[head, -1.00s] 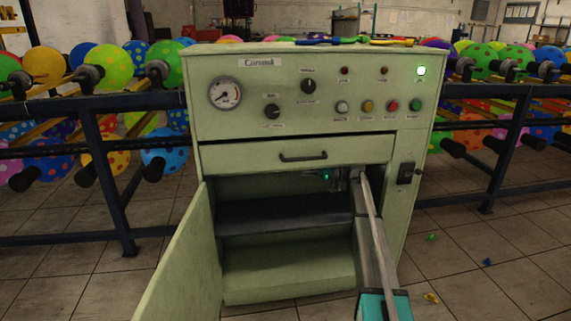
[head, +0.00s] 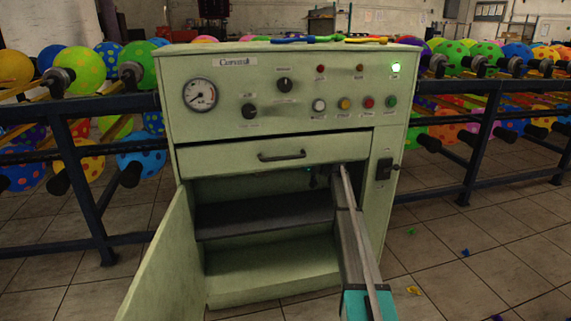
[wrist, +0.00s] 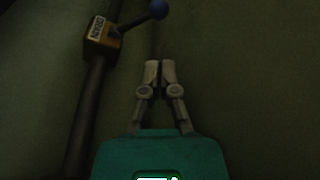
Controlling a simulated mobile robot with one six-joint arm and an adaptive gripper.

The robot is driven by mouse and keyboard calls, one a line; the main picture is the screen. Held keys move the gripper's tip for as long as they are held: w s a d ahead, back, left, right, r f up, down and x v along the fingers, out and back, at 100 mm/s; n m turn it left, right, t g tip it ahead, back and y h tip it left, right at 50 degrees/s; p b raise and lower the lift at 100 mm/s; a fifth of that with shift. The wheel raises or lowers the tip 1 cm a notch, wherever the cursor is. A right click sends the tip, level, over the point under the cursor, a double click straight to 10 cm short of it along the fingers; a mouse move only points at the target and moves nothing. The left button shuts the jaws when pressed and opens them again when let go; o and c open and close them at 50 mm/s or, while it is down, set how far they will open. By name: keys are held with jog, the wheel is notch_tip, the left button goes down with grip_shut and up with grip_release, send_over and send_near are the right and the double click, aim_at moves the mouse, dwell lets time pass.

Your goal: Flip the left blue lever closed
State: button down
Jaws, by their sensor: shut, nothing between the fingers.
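In the wrist view, a blue ball knob (wrist: 158,9) sits at the end of a short dark lever arm. The arm runs up and right from an orange-brown valve body (wrist: 100,36) with a white label, mounted on a dark pipe (wrist: 86,120). The lever lies at an angle to the pipe. My gripper (wrist: 160,66) is shut and empty, below and right of the valve, apart from the knob in the picture. In the head view, my arm reaches into the open cabinet and the lever cannot be made out.
The green cabinet (head: 280,85) has its lower door (head: 160,260) swung open at left. A drawer (head: 225,158) closes the top of the opening and a shelf (head: 265,215) crosses the inside. Racks of balloons (head: 85,70) stand on both sides. Small scraps lie on the floor at right.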

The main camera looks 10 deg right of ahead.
jog(key=x, duration=0.9)
jog(key=shift+p, duration=0.45)
jog(key=shift+d, duration=0.2)
jog(key=shift+s+a, duration=0.1)
